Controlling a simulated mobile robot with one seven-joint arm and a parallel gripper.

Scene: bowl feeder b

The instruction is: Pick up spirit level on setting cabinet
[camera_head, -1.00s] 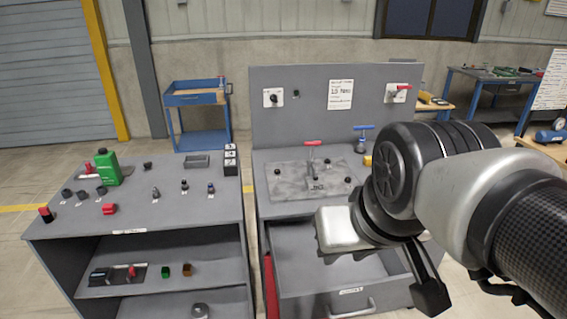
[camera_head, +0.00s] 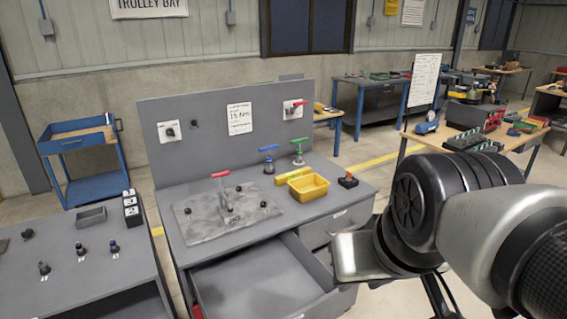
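The setting cabinet (camera_head: 325,217) is grey, with an upright back panel and an open top drawer. A short yellow bar (camera_head: 290,175), which looks like the spirit level, lies on its top just behind a yellow bin (camera_head: 309,190). The bin partly hides it, and it is too small to make out any vials. My gripper (camera_head: 444,300) is at the lower right, in front of and to the right of the cabinet, apart from the bar. Only dark finger parts show below my wrist, and its opening is cut off by the frame's bottom edge.
A plate with a red-handled clamp (camera_head: 221,190) covers the cabinet's left part. Blue (camera_head: 268,163) and green (camera_head: 299,155) handled tools stand behind the bar. A red-and-black item (camera_head: 348,181) sits right of the bin. The open drawer (camera_head: 262,280) juts forward.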

